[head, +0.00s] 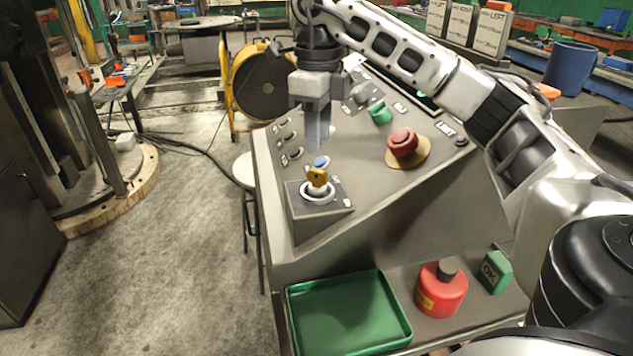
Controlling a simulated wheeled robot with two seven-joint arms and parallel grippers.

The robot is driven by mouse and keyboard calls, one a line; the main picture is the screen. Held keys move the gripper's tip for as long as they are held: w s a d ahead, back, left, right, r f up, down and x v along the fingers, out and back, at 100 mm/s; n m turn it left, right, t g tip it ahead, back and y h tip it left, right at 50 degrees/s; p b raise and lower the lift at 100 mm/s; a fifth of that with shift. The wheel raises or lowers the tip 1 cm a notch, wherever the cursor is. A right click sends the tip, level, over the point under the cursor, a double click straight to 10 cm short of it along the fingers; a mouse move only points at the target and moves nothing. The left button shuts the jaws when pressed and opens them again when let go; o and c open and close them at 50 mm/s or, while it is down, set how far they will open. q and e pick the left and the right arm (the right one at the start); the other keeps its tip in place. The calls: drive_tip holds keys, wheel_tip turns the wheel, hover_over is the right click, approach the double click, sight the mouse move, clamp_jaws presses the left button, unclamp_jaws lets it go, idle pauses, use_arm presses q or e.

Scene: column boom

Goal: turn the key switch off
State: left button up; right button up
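The key switch is a small grey box (335,207) at the lower left of the sloped console, with a pale ring on its top. A yellow-orange key (317,177) stands upright in it. Its exact turn angle is hard to read. My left gripper is not in view.
A red mushroom button (403,142) and a green knob (380,113) sit on the console (350,160).

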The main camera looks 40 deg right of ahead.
sight(318, 171)
wheel_tip(318, 171, down, 8)
drive_tip(key=shift+f+b, duration=0.1)
drive_tip(key=shift+b, duration=0.45)
